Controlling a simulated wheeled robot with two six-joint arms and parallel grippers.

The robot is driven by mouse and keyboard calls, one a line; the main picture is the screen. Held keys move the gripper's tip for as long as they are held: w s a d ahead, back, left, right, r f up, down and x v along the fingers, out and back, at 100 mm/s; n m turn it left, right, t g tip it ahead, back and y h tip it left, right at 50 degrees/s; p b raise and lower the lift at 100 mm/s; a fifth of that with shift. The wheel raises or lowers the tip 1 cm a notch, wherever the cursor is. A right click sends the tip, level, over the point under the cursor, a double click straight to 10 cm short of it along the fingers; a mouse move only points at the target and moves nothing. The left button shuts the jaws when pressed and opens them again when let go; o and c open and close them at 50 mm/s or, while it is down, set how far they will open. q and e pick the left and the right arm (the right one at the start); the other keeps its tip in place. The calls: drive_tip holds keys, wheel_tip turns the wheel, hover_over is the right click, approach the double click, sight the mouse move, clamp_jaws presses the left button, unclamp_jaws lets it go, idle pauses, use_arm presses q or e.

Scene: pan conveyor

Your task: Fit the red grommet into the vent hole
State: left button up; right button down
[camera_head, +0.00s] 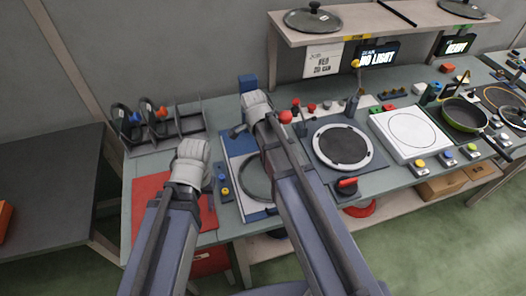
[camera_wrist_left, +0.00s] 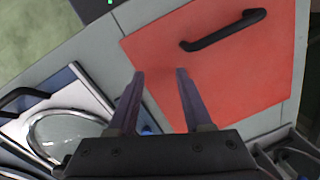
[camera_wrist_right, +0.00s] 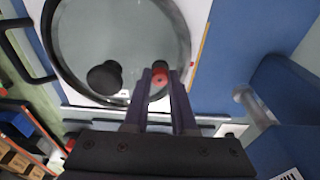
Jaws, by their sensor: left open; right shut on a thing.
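The red grommet (camera_wrist_right: 160,78) is held between the fingertips of my right gripper (camera_wrist_right: 160,72) in the right wrist view. A round glass lid (camera_wrist_right: 85,30) with a dark rim lies under it; the fingertips overlap the lid's lower edge, and I cannot tell the height gap. A black knob (camera_wrist_right: 104,76) shows left of the grommet. The vent hole cannot be made out. In the head view the lid (camera_head: 256,178) is partly hidden by my right arm. My left gripper (camera_wrist_left: 160,72) is open and empty above the red mat (camera_wrist_left: 240,75).
A black handle (camera_wrist_left: 224,30) lies on the red mat. A dark rack (camera_head: 165,128) stands at the back left. A black round plate (camera_head: 343,147), a white hob (camera_head: 410,132) and a green pan (camera_head: 462,115) stand to the right. A shelf (camera_head: 380,22) overhangs the back.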

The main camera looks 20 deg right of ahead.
use_arm(q)
drive_tip(key=shift+f, duration=0.2)
use_arm(e)
drive_tip(key=shift+f, duration=0.15)
drive_tip(key=c, duration=0.6)
unclamp_jaws()
drive_tip(key=shift+c, duration=0.2)
use_arm(q)
drive_tip(key=shift+r, duration=0.15)
wheel_tip(320, 180, up, 8)
drive_tip(key=p, duration=0.7)
drive_tip(key=shift+f+p, duration=0.2)
drive_tip(key=shift+p, duration=0.15)
use_arm(e)
wheel_tip(320, 180, up, 8)
drive_tip(key=a, duration=0.1)
drive_tip(key=shift+f, duration=0.15)
drive_tip(key=s+a+n, duration=0.4)
drive_tip(key=s+n, duration=0.3)
drive_tip(key=n, duration=0.3)
drive_tip(key=s+a+n, duration=0.5)
drive_tip(key=s+n, duration=0.2)
drive_tip(key=n, duration=0.4)
drive_tip(key=shift+s, duration=0.15)
